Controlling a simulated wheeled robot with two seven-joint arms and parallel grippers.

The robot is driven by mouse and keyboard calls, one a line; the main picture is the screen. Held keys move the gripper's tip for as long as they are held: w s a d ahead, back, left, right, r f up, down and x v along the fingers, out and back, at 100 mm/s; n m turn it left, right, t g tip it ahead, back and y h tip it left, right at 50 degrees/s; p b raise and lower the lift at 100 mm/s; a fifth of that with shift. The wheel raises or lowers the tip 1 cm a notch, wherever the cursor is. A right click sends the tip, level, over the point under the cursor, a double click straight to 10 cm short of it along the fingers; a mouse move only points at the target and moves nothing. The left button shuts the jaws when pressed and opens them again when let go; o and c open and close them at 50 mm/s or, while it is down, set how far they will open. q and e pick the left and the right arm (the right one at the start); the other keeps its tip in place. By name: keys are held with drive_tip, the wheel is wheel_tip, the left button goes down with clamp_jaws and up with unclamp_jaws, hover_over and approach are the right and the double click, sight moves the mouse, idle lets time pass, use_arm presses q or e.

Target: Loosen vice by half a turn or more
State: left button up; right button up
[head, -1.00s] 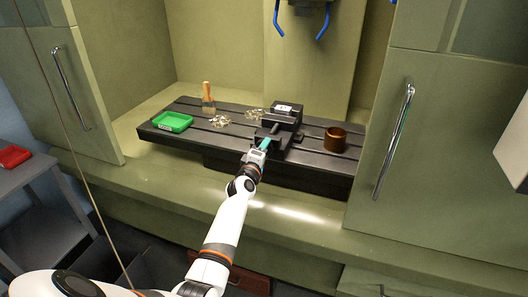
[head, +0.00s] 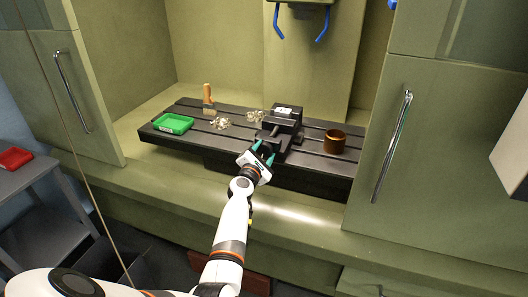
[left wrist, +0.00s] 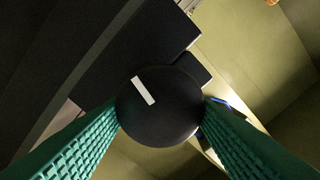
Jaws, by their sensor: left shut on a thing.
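The dark vice (head: 287,117) stands on the black slotted machine table (head: 185,139), with a white label on its top. My left gripper (head: 263,153) is at the near end of the vice, its two green fingers one on each side of the handle. In the left wrist view the fingers (left wrist: 160,128) press on opposite sides of a round black knob (left wrist: 160,110), the vice's handle end. A short white mark on the knob's face is tilted. The gripper is shut on it. My right gripper is not in view.
A green tray (head: 173,123), a brush (head: 208,99) and clear or shiny scraps (head: 221,124) lie left of the vice. A brown cylinder (head: 334,141) stands to its right. Blue hoses (head: 322,25) hang above. Open cabinet doors (head: 440,140) flank the table.

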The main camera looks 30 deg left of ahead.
use_arm(q)
drive_tip(key=shift+n+p, duration=0.35)
drive_tip(key=shift+n, duration=1.25)
drive_tip(key=o, duration=1)
drive_tip(key=shift+c, duration=0.2)
drive_tip(key=shift+s, duration=0.25)
drive_tip(key=p+v, duration=0.4)
drive_tip(key=v, duration=0.7)
drive_tip(key=shift+s, duration=0.25)
